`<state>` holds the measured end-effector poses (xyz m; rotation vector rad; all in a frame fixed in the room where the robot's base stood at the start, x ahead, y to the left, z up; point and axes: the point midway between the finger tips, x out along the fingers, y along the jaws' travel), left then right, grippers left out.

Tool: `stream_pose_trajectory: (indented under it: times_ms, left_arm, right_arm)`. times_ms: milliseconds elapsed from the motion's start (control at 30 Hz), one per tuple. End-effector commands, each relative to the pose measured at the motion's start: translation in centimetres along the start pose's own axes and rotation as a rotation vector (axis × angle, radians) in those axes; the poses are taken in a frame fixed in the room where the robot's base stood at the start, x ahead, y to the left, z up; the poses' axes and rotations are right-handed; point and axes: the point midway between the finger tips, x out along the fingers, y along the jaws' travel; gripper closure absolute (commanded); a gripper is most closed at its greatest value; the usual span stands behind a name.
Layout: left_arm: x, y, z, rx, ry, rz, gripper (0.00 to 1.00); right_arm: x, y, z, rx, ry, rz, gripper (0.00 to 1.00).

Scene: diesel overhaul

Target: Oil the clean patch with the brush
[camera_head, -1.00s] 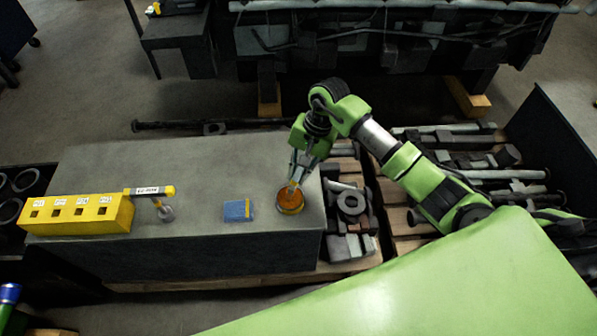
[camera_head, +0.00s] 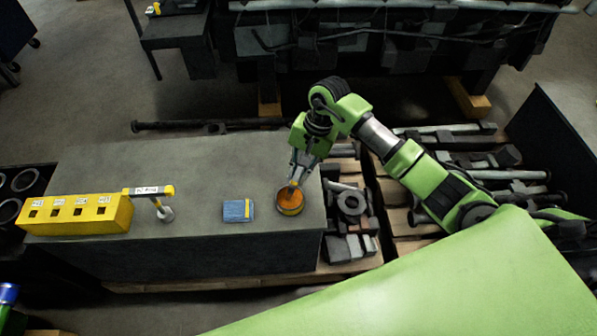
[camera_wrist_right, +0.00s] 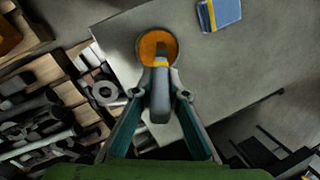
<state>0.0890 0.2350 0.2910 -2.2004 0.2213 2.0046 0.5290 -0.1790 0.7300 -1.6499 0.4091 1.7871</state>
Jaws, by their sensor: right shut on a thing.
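My right gripper (camera_head: 295,168) is above the right end of the grey bench top. In the right wrist view the right gripper (camera_wrist_right: 160,94) is shut on the brush (camera_wrist_right: 160,90), with its grey handle and yellow band between the fingers. The pot also shows in the right wrist view (camera_wrist_right: 145,46). The brush's bristle end is hard to tell against the orange. I cannot make out a clean patch. My left gripper is not in view.
A blue block with a yellow edge (camera_head: 238,211) lies left of the pot. A yellow box with square holes (camera_head: 75,214) and a small post with a labelled bar (camera_head: 162,207) stand farther left. Metal parts on pallets (camera_head: 350,203) lie right of the bench. The bench's back middle is clear.

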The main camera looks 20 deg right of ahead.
Motion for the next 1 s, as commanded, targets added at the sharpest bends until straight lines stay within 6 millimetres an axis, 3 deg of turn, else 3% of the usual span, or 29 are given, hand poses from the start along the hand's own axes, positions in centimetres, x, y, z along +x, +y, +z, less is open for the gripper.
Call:
stream_pose_trajectory:
  times_ms: [467,1000]
  left_arm:
    - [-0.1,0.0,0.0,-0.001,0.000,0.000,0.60]
    - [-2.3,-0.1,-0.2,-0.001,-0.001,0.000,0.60]
  right_arm:
    - [0.0,0.2,0.1,0.000,-0.002,0.006,1.00]
    - [-4.4,-0.8,0.7,0.000,0.001,0.003,1.00]
